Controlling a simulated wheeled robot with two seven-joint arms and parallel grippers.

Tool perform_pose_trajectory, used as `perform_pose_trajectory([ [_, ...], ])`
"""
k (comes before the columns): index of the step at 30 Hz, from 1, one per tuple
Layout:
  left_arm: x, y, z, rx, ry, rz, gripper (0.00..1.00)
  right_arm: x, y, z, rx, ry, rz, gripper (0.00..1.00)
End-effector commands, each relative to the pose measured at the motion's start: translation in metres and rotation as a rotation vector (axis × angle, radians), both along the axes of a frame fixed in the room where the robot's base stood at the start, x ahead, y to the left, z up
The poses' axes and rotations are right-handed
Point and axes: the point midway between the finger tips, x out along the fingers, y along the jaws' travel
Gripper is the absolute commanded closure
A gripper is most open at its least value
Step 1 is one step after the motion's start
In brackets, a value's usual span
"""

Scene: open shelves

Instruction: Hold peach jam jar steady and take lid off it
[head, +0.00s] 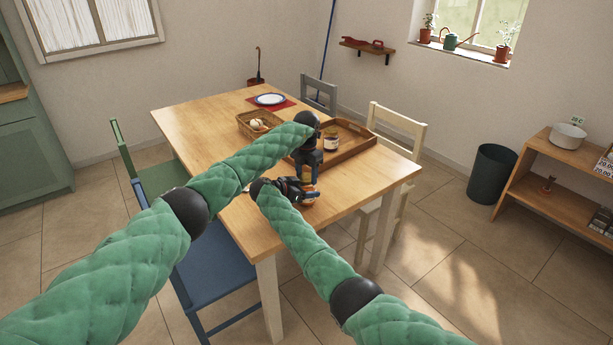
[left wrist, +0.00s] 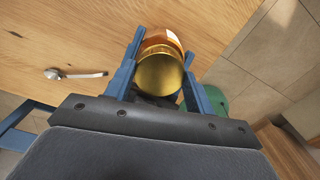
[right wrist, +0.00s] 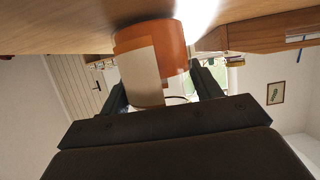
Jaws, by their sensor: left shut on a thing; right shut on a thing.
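The peach jam jar (right wrist: 178,55) is orange with a pale label. It shows upside down in the right wrist view, its base close to the table; I cannot tell if it touches. My right gripper (head: 298,190) is shut on the jar's body from the side, its dark fingers on either side in the right wrist view (right wrist: 160,90). The gold lid (left wrist: 160,74) faces the left wrist camera, with the orange jar beyond it. My left gripper (head: 311,168) comes from above, its blue fingers shut on the lid. In the head view the grippers hide much of the jar.
The wooden table (head: 200,118) carries a tray (head: 357,152) with another jar (head: 331,141), a basket (head: 243,124), and a plate (head: 269,99) on a red mat. A spoon (left wrist: 78,74) lies near the jar. The near left tabletop is mostly clear.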

Motion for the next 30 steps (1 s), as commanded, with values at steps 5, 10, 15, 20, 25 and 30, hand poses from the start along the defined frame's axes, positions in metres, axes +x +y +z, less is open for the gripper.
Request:
perform_pose_trajectory([
  [5,0.0,0.0,0.006,0.0,0.0,0.0,0.73,0.0,0.0,0.001,0.0,-0.002,0.001,1.0],
  [10,0.0,0.0,0.011,0.001,-0.001,-0.001,0.73,0.0,0.0,0.001,0.0,-0.002,0.001,1.0],
  [15,0.0,0.0,0.015,0.001,-0.001,-0.001,0.73,0.0,0.0,0.001,0.0,-0.002,0.001,1.0],
  [20,0.0,0.0,0.015,0.001,-0.001,0.0,0.73,0.0,0.0,0.001,0.0,-0.002,0.001,1.0],
  [25,0.0,0.0,0.015,0.001,-0.001,0.0,0.73,0.0,0.0,0.001,0.0,-0.002,0.001,1.0],
  [30,0.001,0.0,0.024,0.0,-0.001,0.0,0.73,0.0,0.0,0.001,0.0,-0.002,0.001,1.0],
])
